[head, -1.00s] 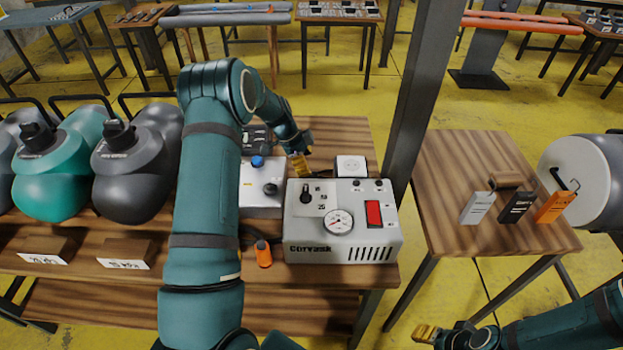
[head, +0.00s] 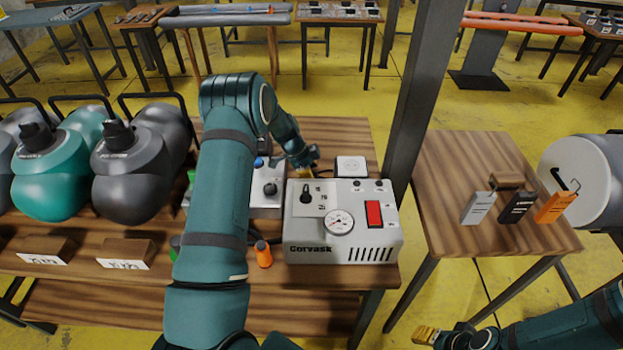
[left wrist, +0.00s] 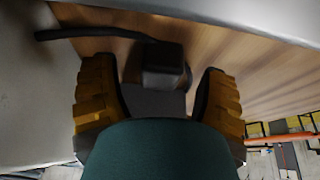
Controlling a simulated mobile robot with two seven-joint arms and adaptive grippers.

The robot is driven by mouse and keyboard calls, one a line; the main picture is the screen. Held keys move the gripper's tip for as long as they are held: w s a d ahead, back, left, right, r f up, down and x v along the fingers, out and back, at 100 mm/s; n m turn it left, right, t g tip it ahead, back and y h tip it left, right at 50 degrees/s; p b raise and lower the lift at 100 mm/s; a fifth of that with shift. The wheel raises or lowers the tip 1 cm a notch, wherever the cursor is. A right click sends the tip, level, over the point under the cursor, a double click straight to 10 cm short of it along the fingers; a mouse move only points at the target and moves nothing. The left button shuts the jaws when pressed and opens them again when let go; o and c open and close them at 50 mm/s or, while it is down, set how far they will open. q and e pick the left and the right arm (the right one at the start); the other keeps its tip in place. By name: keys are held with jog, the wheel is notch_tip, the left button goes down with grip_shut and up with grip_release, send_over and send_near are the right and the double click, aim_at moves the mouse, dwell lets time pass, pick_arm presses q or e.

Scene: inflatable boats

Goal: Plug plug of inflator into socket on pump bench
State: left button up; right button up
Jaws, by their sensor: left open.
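The inflator (head: 300,250), a pale box with a gauge and a red switch, stands on the wooden pump bench (head: 335,130). The white socket (head: 350,165) is on the bench behind it, to the right. My left gripper (head: 308,172) is low behind the inflator, left of the socket, its fingertips mostly hidden. In the left wrist view, the black plug (left wrist: 164,62) with its dark cable (left wrist: 90,31) lies between the open yellow fingers, with gaps on both sides. My right gripper (head: 427,334) is at the bottom edge, away from the bench; its opening is unclear.
A grey post (head: 415,95) rises right of the socket. A second pale unit (head: 268,200) stands left of the inflator. An orange-capped item (head: 263,254) is at its front left.

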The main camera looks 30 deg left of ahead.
pick_arm(q)
jog(key=c, duration=1.2)
notch_tip(320, 180, up, 10)
jog(key=shift+r+p, duration=0.1)
jog(key=shift+p, duration=0.35)
pick_arm(e)
jog(key=shift+w+r, duration=0.15)
jog(key=shift+r, duration=0.25)
jog(key=shift+d, duration=0.1)
